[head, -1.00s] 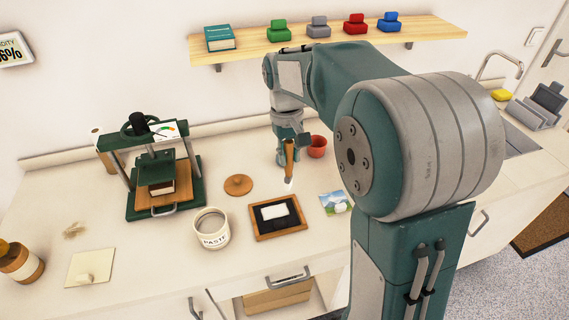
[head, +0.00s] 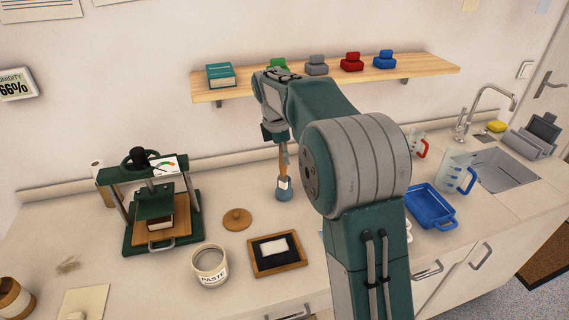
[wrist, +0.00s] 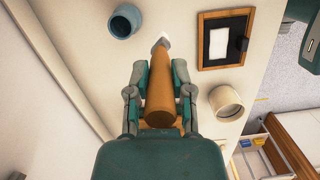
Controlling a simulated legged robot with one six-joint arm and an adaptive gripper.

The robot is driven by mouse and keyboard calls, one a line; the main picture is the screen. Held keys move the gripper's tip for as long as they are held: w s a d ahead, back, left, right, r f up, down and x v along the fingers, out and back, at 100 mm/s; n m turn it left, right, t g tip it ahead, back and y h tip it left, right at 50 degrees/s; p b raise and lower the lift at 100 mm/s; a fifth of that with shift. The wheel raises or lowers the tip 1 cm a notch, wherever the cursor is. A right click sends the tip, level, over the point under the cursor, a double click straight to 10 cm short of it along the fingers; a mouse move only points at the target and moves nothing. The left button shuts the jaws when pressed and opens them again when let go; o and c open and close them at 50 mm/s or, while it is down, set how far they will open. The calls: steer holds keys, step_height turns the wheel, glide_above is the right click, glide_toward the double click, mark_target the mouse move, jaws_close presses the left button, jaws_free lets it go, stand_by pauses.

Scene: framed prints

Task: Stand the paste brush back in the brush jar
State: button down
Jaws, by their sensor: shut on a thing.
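My gripper (head: 280,140) is shut on the paste brush (head: 284,161), around its wooden handle. The brush hangs roughly upright with its pale bristles down. The jar's opening shows in the wrist view.
A paste pot (head: 210,268), a round wooden lid (head: 237,219) and a wood-framed black board (head: 277,262) stand near the jar. A green press (head: 160,205) stands at left. A shelf (head: 330,82) runs behind my arm. A blue tray (head: 430,207) lies at right.

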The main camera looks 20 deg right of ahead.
steer(key=w+d+n+t, duration=0.1)
steer(key=w+d+n, duration=0.1)
steer(key=w+n, duration=0.65)
step_height(320, 180, down, 8)
steer(key=s+n, duration=0.1)
steer(key=shift+s+n, duration=0.35)
stand_by(0.7)
steer(key=shift+c, duration=2.1)
jaws_free()
steer(key=shift+y, duration=0.3)
